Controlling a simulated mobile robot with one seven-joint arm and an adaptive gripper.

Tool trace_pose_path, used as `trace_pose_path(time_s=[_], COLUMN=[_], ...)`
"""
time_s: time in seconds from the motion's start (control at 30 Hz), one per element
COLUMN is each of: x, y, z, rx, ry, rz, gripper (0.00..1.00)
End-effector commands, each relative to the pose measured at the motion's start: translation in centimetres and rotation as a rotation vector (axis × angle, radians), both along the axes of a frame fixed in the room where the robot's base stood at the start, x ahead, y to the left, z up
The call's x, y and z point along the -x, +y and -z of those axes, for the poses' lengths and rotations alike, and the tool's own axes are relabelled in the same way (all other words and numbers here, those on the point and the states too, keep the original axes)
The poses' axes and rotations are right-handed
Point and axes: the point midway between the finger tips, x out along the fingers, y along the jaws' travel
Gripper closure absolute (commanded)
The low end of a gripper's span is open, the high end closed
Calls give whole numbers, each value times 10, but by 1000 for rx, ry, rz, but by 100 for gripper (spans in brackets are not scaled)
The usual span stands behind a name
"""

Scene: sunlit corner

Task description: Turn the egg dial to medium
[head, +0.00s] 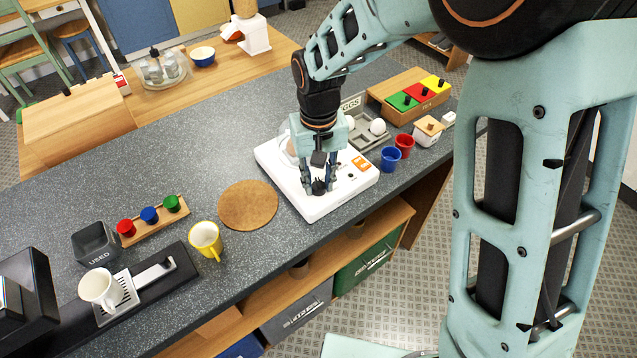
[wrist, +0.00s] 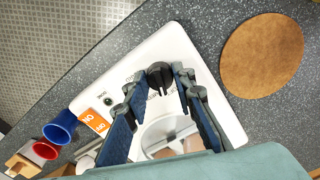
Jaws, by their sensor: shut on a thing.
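The egg dial (head: 318,188) is a small black knob on the front part of a white egg cooker (head: 345,198) on the counter. In the wrist view the dial (wrist: 159,74) sits between the fingertips. My gripper (head: 319,184) points down over the cooker and is shut on the dial, one finger on each side. The wrist view shows both blue-padded fingers of my gripper (wrist: 156,86). Small lettering is printed around the dial, but I cannot read which setting it points to. A round grey part of the cooker (wrist: 170,132) shows between the fingers.
An orange label (head: 361,162) is on the cooker's right side. A round cork mat (head: 248,205) lies to its left. Blue (head: 390,158) and red (head: 404,145) cups stand to its right. An egg tray (head: 367,135) is behind. A yellow mug (head: 206,240) stands farther left.

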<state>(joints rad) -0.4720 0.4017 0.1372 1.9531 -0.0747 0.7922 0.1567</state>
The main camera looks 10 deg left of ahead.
Motion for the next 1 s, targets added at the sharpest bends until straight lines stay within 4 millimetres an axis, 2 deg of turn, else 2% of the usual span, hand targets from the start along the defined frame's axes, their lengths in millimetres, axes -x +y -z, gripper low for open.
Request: trace_pose_path(time_s=[0.5, 0.8, 1.0], x=[-1, -1, -1], y=[0, 1, 1], z=[0, -1, -1], rx=[-1, -2, -2], ry=[-3, -2, -2], rz=[457, 617, 665], gripper=[100, 100, 100])
